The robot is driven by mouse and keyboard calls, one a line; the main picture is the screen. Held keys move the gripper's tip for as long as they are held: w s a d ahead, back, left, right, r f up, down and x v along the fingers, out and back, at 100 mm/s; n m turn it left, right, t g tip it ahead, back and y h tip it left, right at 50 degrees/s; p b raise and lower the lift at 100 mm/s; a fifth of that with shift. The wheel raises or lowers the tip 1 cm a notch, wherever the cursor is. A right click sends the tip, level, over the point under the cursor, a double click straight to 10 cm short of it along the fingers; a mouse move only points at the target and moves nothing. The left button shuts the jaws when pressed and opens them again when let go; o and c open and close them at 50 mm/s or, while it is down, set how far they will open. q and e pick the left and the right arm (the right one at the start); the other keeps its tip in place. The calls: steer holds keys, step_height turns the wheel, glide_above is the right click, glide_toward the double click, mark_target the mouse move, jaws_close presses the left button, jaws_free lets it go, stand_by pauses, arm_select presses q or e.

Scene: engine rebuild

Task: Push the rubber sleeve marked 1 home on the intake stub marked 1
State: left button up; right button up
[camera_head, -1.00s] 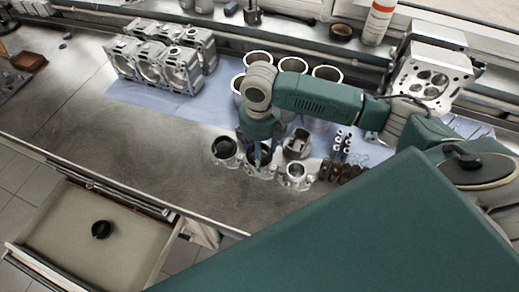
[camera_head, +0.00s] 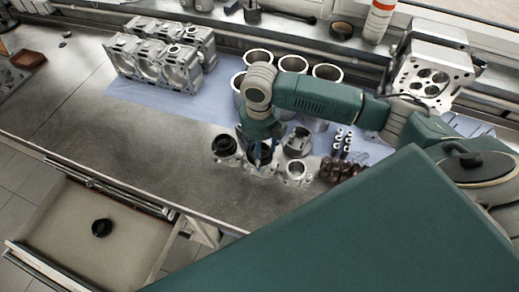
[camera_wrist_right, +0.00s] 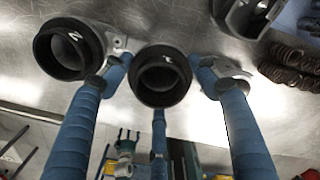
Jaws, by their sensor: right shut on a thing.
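My right gripper (camera_head: 258,160) points down at the row of metal intake stubs on the bench. In the right wrist view its blue fingers (camera_wrist_right: 158,76) are shut on the black rubber sleeve marked 1 (camera_wrist_right: 161,77), one on either side. In the head view this sleeve (camera_head: 260,154) is partly covered by the fingers. It sits over the middle stub (camera_head: 262,171); how far down it is on the stub cannot be told. My left gripper is not in view.
A second black sleeve with another mark (camera_wrist_right: 68,48) stands close on the left; the head view also shows it (camera_head: 224,145). An open stub (camera_head: 296,171) and brown springs (camera_head: 340,168) are on the right. An open drawer (camera_head: 60,250) holds a black ring (camera_head: 102,228).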

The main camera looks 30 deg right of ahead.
steer(key=shift+f, duration=0.65)
steer(key=o, duration=1.2)
steer(key=shift+r, duration=0.1)
step_height(320, 180, up, 8)
steer(key=shift+f, duration=0.25)
stand_by(0.8)
